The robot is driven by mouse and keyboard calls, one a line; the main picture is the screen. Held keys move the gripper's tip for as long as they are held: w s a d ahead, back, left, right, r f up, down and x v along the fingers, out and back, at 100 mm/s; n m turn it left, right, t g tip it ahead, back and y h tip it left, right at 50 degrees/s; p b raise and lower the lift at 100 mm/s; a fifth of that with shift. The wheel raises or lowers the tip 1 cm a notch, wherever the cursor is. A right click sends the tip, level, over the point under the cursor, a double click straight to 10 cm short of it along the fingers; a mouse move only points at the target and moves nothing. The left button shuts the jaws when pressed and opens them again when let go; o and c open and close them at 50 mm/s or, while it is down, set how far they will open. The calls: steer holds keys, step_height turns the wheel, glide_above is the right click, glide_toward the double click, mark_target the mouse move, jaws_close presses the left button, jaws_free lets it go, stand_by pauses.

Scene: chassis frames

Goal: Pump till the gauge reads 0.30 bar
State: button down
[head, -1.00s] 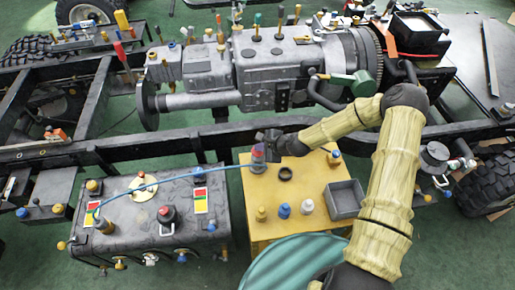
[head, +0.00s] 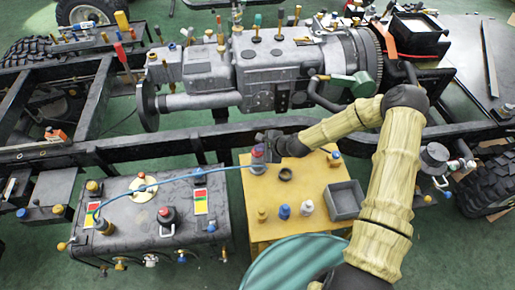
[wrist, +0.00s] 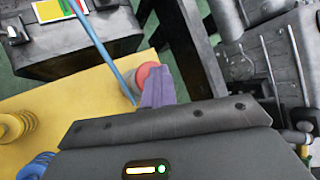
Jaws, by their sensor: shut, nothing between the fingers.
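A small hand pump (head: 258,167) with a red top stands at the upper left of the yellow table. A blue hose (head: 180,179) runs from it to the dark tank (head: 150,235). My gripper (head: 261,146) is at the pump's top; in the wrist view its purple fingers (wrist: 157,88) are shut, with nothing held. The red knob (wrist: 149,74) shows just beyond and beside them, partly hidden; I cannot tell whether they touch. A pale round disc (head: 138,184) on the tank may be the gauge, but no reading is legible.
On the yellow table (head: 300,178) are a dark ring (head: 285,174), a grey tray (head: 346,201) and small yellow, blue and white pieces. The tank top carries several knobs and coloured cards. The chassis rail (head: 190,141) runs just behind the table.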

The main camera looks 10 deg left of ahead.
mark_target(261, 153)
steer(key=shift+r+p, duration=0.75)
steer(key=shift+r, duration=0.5)
step_height(261, 153, up, 5)
steer(key=p, duration=0.3)
steer(key=shift+d, duration=0.1)
stand_by(0.5)
steer(key=s+d+r+n+g+h, duration=0.2)
steer(key=s+d+r+n+h, duration=0.5)
steer(key=s+d+r+n, duration=0.8)
steer(key=s+d+r, duration=0.5)
steer(key=r, duration=0.2)
steer(key=shift+s+d+n+h, duration=0.25)
steer(key=shift+n+h, duration=0.05)
steer(key=shift+h, duration=0.1)
